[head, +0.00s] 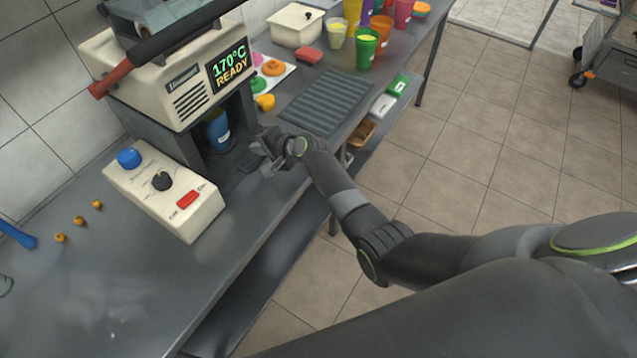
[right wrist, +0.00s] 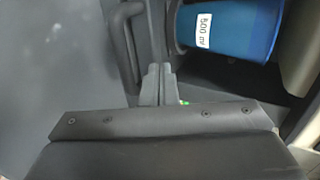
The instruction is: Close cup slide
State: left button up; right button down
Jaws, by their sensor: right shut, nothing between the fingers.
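A blue cup (head: 217,131) stands inside the dark bay under the cream sealing machine (head: 185,85). In the right wrist view the cup (right wrist: 235,30) shows a white "500 ml" label. My right gripper (head: 264,158) is at the front of the bay, to the right of the cup. In its wrist view the gripper's fingertips (right wrist: 157,72) are together with nothing between them. A dark handle (right wrist: 124,42), apparently of the cup slide, lies just left of the fingertips. Contact with it cannot be told. The arm hides part of the slide's front. My left gripper is not in view.
A control box (head: 165,190) with blue and black knobs and a red switch stands left of the gripper. A ribbed drain mat (head: 327,104) lies to the right. Colored cups (head: 367,45) stand behind it. The front left of the steel table is mostly clear.

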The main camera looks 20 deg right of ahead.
jog(key=shift+w+a+b, duration=0.4)
jog(key=shift+w+a, duration=0.3)
jog(key=shift+w, duration=0.2)
jog(key=shift+r, duration=0.1)
